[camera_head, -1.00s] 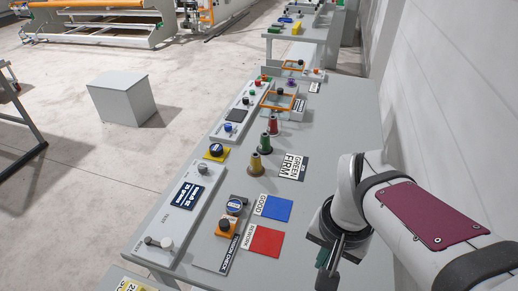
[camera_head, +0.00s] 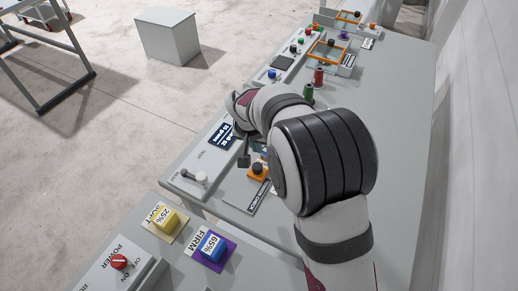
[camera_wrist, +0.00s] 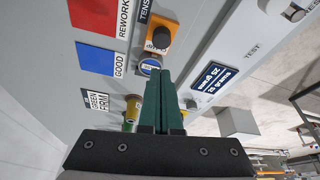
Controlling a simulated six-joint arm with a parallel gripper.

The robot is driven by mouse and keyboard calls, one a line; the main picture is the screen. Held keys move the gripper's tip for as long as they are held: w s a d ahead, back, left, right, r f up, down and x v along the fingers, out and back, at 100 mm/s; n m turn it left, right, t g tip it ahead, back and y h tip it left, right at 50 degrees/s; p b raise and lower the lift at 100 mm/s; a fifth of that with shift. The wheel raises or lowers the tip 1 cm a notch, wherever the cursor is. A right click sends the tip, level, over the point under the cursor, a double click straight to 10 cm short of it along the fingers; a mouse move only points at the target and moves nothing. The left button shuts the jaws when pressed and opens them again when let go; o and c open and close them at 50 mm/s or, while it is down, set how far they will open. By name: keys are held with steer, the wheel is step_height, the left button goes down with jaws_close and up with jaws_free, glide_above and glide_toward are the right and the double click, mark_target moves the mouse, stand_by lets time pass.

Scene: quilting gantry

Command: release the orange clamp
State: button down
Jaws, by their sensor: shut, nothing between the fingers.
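The orange clamp (camera_head: 257,175), an orange block with a dark round knob, sits on the bench near the tension label. In the wrist view the orange clamp (camera_wrist: 167,27) is beyond the fingertips, with its knob facing the camera.
The test panel (camera_head: 222,136) with a display and a pale lever knob (camera_head: 201,178) lies left of the clamp. A red rework square (camera_wrist: 97,14) and a blue good square (camera_wrist: 95,59) lie beside it. Thread cones (camera_head: 319,77) and an orange frame (camera_head: 328,51) stand farther back.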

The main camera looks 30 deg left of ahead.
mark_target(253, 175)
steer(key=x, duration=0.8)
steer(key=shift+w+f, duration=0.1)
steer(key=shift+f, duration=0.2)
steer(key=shift+s, duration=2.7)
steer(key=v, duration=1)
steer(key=shift+w, duration=0.15)
